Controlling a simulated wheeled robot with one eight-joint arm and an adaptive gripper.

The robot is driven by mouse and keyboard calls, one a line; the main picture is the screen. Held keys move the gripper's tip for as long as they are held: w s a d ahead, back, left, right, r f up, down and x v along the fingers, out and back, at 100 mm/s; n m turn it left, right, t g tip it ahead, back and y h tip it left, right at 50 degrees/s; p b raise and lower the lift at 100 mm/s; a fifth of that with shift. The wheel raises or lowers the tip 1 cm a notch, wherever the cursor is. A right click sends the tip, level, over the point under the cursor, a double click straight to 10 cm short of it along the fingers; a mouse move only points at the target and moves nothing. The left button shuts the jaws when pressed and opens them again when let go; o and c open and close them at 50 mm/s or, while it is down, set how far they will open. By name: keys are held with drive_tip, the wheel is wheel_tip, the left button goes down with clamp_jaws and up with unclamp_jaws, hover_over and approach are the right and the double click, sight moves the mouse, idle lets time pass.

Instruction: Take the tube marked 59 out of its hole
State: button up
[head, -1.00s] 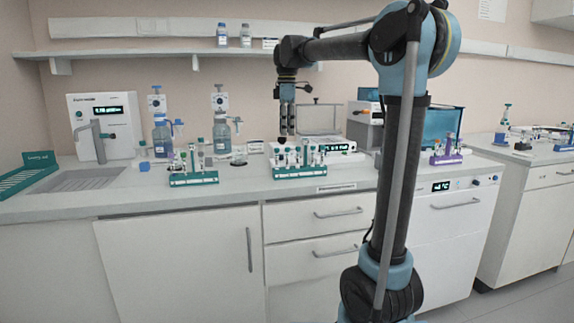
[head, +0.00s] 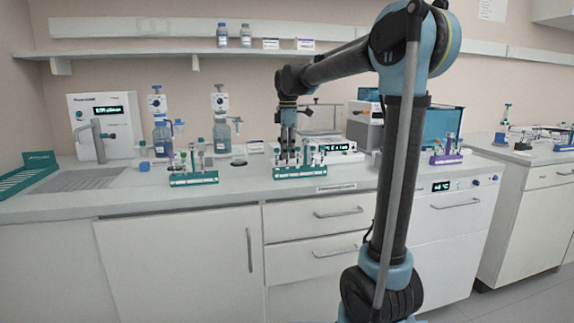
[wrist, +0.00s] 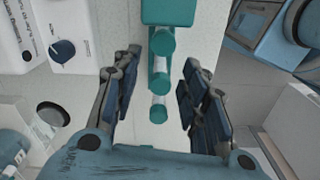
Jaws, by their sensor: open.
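The middle teal rack (head: 300,172) stands on the counter with several capped tubes (head: 315,156) in it. My gripper (head: 288,155) points down at this rack, low among its tubes. In the wrist view my gripper (wrist: 160,78) is open, with one dark finger on each side of a row of teal caps. A teal-capped tube (wrist: 159,84) shows between the fingers, apart from both. Part of the teal rack (wrist: 168,11) shows at the top. No number is readable, so I cannot tell which tube is marked 59.
Another teal rack (head: 194,179) with tubes stands to the left, and a purple rack (head: 446,159) to the right. Bottles with dispensers (head: 221,135) stand behind the left rack. A white device (head: 340,151) stands right of my gripper. Bare counter (head: 250,189) lies in front.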

drive_tip(key=c, duration=0.9)
drive_tip(key=shift+c, duration=0.2)
drive_tip(key=shift+r, duration=0.1)
wheel_tip(320, 180, up, 10)
drive_tip(key=shift+f, duration=0.1)
wheel_tip(320, 180, up, 6)
idle(0.5)
